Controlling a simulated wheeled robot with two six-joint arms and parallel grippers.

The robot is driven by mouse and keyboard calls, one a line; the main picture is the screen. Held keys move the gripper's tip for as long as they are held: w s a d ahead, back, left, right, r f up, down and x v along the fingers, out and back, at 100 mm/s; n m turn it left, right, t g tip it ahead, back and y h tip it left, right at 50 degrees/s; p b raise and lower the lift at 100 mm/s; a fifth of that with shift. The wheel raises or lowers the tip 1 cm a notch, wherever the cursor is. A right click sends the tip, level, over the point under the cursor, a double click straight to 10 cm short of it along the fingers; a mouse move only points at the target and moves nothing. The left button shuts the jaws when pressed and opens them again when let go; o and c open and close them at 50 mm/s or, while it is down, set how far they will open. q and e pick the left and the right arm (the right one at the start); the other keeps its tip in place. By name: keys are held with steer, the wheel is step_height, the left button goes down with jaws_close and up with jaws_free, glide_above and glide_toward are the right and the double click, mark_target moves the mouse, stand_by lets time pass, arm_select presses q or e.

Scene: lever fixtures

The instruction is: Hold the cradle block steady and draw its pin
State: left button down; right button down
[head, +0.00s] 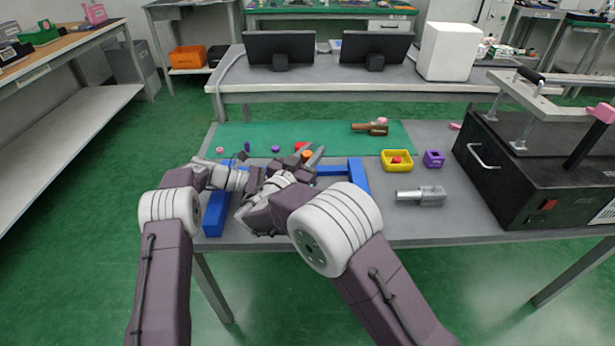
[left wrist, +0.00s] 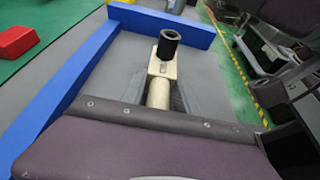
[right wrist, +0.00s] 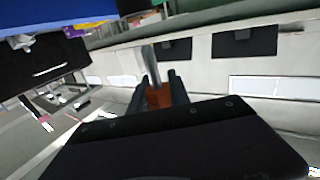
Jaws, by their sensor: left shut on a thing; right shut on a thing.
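In the left wrist view, the pale cradle block (left wrist: 163,68) carries a short black collar (left wrist: 168,44). My left gripper (left wrist: 159,92) is shut on its rounded pale end, inside the blue frame. In the right wrist view, my right gripper (right wrist: 157,88) is shut on the orange head of the pin (right wrist: 158,97); a grey shaft extends beyond it. The shaft looks clear of the block. In the head view, the orange head (head: 307,154) shows by the right gripper (head: 311,160), above the table. My right arm hides the block and left fingertips there.
The blue frame (head: 214,214) stands around the work spot. A red block (left wrist: 15,39) lies on the green mat (head: 340,137). A yellow tray (head: 397,166), purple block (head: 434,159) and metal cylinder (head: 412,194) lie right. A black machine (head: 535,180) stands further right.

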arm_select(q)
steer(key=c, duration=0.9)
jaws_free()
arm_select(e)
step_height(320, 180, up, 2)
arm_select(q)
steer(key=shift+o, duration=0.2)
steer(key=v, duration=1.2)
steer(key=shift+a, duration=0.1)
